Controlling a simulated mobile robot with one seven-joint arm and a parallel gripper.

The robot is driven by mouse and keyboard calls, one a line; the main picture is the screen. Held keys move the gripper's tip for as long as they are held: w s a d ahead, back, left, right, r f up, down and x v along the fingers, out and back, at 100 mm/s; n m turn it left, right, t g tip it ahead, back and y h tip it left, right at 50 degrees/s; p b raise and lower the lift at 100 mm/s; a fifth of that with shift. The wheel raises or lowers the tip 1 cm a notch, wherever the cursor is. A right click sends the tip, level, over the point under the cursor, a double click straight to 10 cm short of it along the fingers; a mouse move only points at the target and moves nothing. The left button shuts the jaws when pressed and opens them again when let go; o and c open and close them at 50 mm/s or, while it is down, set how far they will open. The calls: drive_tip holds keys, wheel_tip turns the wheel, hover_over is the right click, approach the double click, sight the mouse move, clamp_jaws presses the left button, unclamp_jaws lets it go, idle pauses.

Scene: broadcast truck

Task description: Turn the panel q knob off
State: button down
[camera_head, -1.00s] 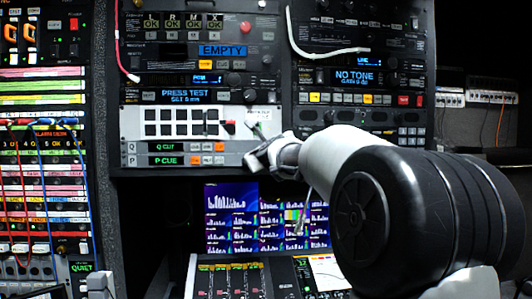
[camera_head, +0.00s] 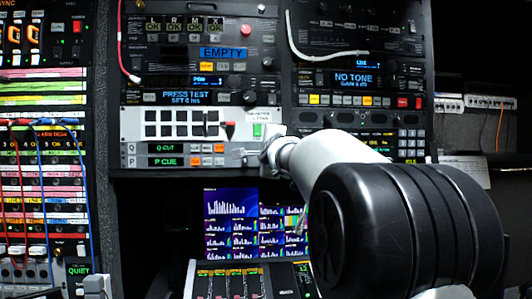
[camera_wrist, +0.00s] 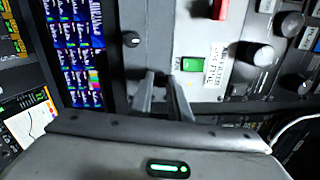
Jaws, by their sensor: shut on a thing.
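The Q row (camera_head: 165,147) of the rack panel has a green "Q CUT" display, with a "P CUE" row under it. My gripper (camera_head: 268,154) is at the right end of these rows, against the panel face. In the wrist view, my gripper (camera_wrist: 161,78) has its two fingers close together, shut on the panel q knob. The fingers hide nearly all of that knob, so its pointer cannot be read. Another small black knob (camera_wrist: 132,39) stands free beside the fingers.
A green switch (camera_wrist: 190,63) with a white label (camera_wrist: 213,65) sits close to the fingertips, with a red lever (camera_wrist: 220,8) beyond it. Lit monitors (camera_head: 230,222) stand below the panel. Larger knobs (camera_wrist: 257,56) are on the neighbouring unit.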

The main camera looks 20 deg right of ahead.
drive_tip(key=shift+r+n+b, duration=0.2)
drive_tip(key=shift+n+b, duration=1.45)
drive_tip(key=shift+n, duration=6)
drive_tip(key=shift+r+n+b, duration=0.2)
drive_tip(key=shift+n+b, duration=1.45)
drive_tip(key=shift+n, duration=6)
drive_tip(key=c, duration=1.7)
unclamp_jaws()
drive_tip(key=shift+f, duration=0.1)
drive_tip(key=shift+o, duration=0.2)
drive_tip(key=shift+f, duration=0.1)
